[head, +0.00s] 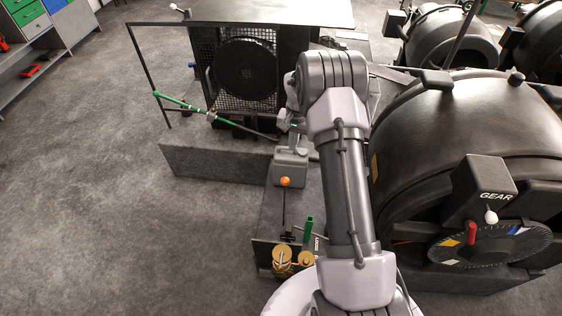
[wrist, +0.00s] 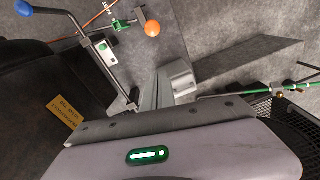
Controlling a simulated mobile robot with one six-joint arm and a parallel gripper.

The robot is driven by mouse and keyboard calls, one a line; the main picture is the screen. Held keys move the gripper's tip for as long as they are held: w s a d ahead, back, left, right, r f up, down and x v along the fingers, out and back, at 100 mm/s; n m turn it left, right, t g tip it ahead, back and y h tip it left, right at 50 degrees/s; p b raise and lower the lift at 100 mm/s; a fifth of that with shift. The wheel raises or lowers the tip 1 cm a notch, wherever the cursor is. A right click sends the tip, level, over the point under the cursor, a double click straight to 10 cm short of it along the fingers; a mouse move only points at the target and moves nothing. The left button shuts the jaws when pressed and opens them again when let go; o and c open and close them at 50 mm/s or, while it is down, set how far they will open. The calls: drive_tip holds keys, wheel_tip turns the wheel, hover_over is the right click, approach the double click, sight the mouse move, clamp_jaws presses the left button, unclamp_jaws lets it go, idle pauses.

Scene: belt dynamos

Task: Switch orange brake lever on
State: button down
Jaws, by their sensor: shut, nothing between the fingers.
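The orange brake lever is a thin dark rod with an orange ball knob (head: 286,182). In the head view it stands upright on the low dark base left of my arm. My gripper (wrist: 172,84) is shut and empty. In the wrist view a clear gap separates it from the knob. In the head view it hangs just beyond the knob; its fingertips are hard to make out there.
A green lever (head: 309,229) and brass discs (head: 282,259) are close by. A blue-knobbed lever (wrist: 62,11) stands at the wrist view's left. A green-handled rod (head: 180,101) sticks out by the mesh cage. The dark drum (head: 470,110) fills the right. The left floor is clear.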

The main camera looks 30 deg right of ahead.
wheel_tip(320, 180, down, 11)
drive_tip(key=s+a+b, duration=0.2)
drive_tip(key=a+b, duration=0.1)
drive_tip(key=b, duration=0.2)
drive_tip(key=shift+s, duration=0.15)
idle(0.4)
